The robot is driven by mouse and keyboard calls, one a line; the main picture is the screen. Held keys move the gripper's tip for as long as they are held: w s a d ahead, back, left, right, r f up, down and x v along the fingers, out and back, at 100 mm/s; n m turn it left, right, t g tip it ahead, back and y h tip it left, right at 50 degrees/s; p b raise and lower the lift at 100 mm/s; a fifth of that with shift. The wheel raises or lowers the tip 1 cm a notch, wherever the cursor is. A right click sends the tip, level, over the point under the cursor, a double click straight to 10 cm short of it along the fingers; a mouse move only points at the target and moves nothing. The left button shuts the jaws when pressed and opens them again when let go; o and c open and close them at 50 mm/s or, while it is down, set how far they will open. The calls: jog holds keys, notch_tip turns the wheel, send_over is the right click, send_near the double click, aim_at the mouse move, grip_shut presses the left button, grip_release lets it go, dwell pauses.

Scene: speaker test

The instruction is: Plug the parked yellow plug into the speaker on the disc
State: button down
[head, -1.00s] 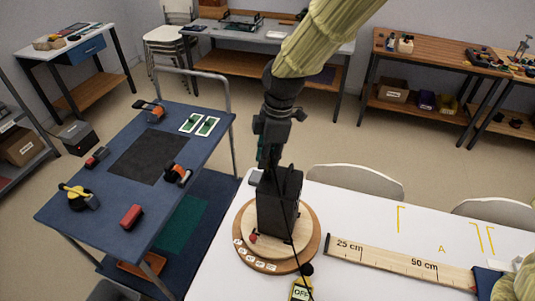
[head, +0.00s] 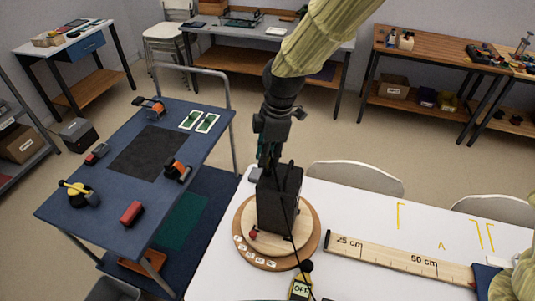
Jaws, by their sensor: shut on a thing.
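The speaker (head: 281,205) is a tall black box standing upright on the round wooden disc (head: 309,246) at the white table's left end. My gripper (head: 268,160) points down at the speaker's far side, by its top. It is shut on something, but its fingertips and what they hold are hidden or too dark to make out. A thin black cable runs from near the speaker's top down its front towards the table's near edge. I cannot make out the yellow plug or the speaker's socket.
A yellow device (head: 300,287) marked OFF lies before the disc, with a black round knob beside it. A long wooden ruler (head: 400,258) lies to the right. A blue cart (head: 190,150) at left carries several small tools.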

jog(key=shift+f, duration=0.45)
dwell(0.5)
jog(key=c, duration=1.3)
grip_release()
jog(key=shift+r, duration=0.1)
jog(key=r, duration=0.4)
jog(key=d+r, duration=0.1)
jog(key=r, duration=0.6)
jog(key=shift+w+d+r, duration=0.15)
jog(key=shift+d+r, duration=0.15)
